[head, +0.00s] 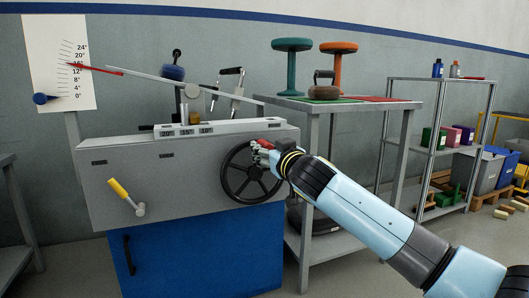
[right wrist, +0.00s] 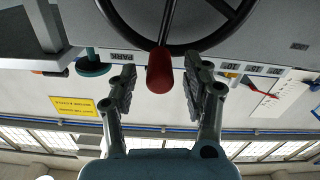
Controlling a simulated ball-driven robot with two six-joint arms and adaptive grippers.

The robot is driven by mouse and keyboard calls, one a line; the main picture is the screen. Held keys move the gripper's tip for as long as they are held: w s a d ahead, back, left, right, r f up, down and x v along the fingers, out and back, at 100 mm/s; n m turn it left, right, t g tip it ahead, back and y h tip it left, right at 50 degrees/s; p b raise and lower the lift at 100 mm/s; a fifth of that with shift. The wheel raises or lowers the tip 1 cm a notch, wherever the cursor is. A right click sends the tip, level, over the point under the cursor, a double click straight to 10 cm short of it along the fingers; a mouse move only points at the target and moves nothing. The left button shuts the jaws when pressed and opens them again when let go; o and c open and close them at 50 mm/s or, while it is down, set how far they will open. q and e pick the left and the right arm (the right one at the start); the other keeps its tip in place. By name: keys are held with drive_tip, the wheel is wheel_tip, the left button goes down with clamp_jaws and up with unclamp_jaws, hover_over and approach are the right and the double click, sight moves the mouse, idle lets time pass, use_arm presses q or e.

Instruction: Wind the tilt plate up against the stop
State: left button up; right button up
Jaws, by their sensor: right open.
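The tilt plate (head: 155,79) is a long pale bar sloping down to the right above the grey machine (head: 150,180). Its red pointer (head: 95,70) reaches the scale board (head: 55,30), near the 16° mark. The black handwheel (head: 228,178) is on the machine's front; its red knob (right wrist: 160,70) is at the upper right of the wheel in the head view. My right gripper (head: 268,150) is open at the knob. In the right wrist view its fingers (right wrist: 158,92) stand on either side of the knob, with gaps showing. My left gripper is not in view.
A yellow-handled lever (head: 120,190) sticks out at the machine's left front. A blue knob (head: 40,98) is on the scale board. Marked slots 20, 15, 10 (head: 185,131) are on top. A table (head: 330,104) with stools stands at right, with a shelf (head: 440,80) beyond.

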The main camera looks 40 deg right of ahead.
drive_tip(key=shift+x, duration=1.45)
clamp_jaws()
